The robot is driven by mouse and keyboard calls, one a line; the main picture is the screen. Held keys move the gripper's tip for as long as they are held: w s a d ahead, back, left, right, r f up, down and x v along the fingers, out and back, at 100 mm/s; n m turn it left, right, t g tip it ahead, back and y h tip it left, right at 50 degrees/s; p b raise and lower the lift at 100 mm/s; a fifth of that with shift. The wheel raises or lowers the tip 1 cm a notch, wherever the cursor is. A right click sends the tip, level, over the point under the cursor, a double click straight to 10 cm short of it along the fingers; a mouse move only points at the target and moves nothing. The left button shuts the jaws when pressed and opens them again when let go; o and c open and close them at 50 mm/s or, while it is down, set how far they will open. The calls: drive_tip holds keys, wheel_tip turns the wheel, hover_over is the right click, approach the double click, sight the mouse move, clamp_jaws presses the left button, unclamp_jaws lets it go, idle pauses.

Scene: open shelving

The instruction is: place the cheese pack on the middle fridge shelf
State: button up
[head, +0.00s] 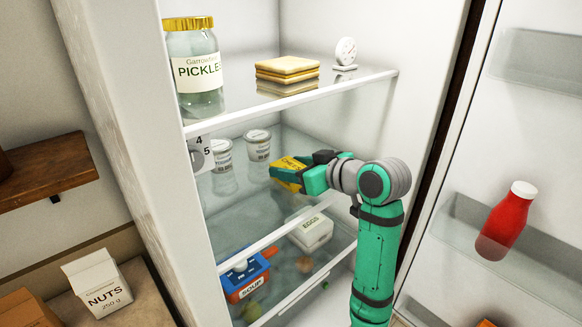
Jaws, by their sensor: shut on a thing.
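The cheese pack (288,165) is yellow with a dark marking and sits in the jaws of my gripper (300,172), inside the fridge. My green and grey arm reaches in from the right. The middle fridge shelf (232,202) is glass, with a white front edge. The pack shows over this shelf, below the top shelf (235,117). I cannot tell whether the pack touches the glass. The right part of the pack is hidden by the gripper.
Two white tubs (257,145) (221,155) stand at the back left of the middle shelf. A pickle jar (195,70) and sandwich (287,68) are above. An egg carton (311,231) and soup container (246,277) are below. The open door (545,150) is at right.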

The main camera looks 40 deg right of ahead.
drive_tip(key=shift+f, duration=0.1)
drive_tip(key=o, duration=1.3)
drive_tip(key=shift+s+r, duration=0.2)
drive_tip(key=v, duration=1.1)
drive_tip(key=shift+s+r, duration=0.15)
drive_tip(key=shift+s, duration=0.15)
